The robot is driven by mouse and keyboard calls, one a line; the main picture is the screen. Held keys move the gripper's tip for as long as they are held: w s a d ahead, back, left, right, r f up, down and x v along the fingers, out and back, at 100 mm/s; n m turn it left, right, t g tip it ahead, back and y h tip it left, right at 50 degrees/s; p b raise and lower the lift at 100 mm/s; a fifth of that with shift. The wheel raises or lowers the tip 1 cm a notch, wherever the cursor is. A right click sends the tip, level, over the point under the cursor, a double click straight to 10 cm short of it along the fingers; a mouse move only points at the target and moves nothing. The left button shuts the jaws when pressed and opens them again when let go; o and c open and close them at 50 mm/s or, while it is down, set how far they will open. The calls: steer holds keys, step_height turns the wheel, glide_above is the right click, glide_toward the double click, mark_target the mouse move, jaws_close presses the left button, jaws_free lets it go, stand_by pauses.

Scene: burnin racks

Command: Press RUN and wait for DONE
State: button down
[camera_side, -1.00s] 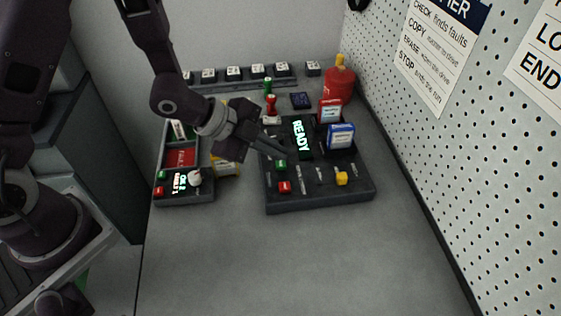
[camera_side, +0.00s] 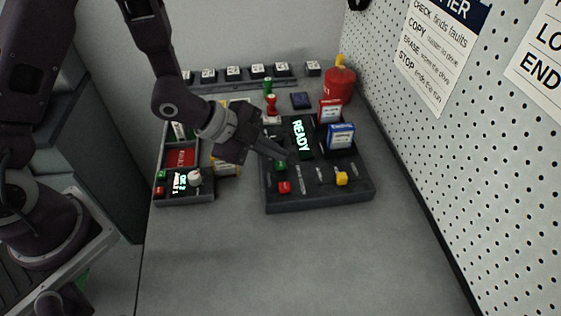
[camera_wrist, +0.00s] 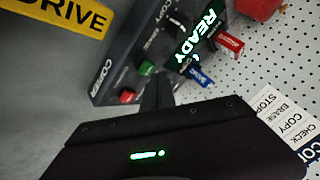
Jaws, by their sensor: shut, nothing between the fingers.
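The dark copier unit (camera_side: 318,196) stands in the middle of the bench, with a display (camera_side: 302,138) lit READY in green. A green button (camera_side: 280,167) and a red button (camera_side: 285,187) sit on its left side; both show in the wrist view, green (camera_wrist: 146,67) and red (camera_wrist: 128,96). I cannot read a RUN label. My gripper (camera_side: 284,156) is shut and empty, its tips just above and beside the green button. Whether they touch it I cannot tell. In the wrist view the gripper tips (camera_wrist: 157,76) are right of the green button.
A blue drive (camera_side: 341,137) and a red drive (camera_side: 329,111) stand in the copier. A yellow control (camera_side: 341,179) is at its front right. A smaller unit (camera_side: 206,191) with a lit screen stands left. A red canister (camera_side: 340,85) is behind. The front bench is clear.

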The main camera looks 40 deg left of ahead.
mark_target(275, 164)
steer(key=shift+f, duration=0.6)
stand_by(0.6)
steer(key=shift+r, duration=0.9)
steer(key=shift+r, duration=2.55)
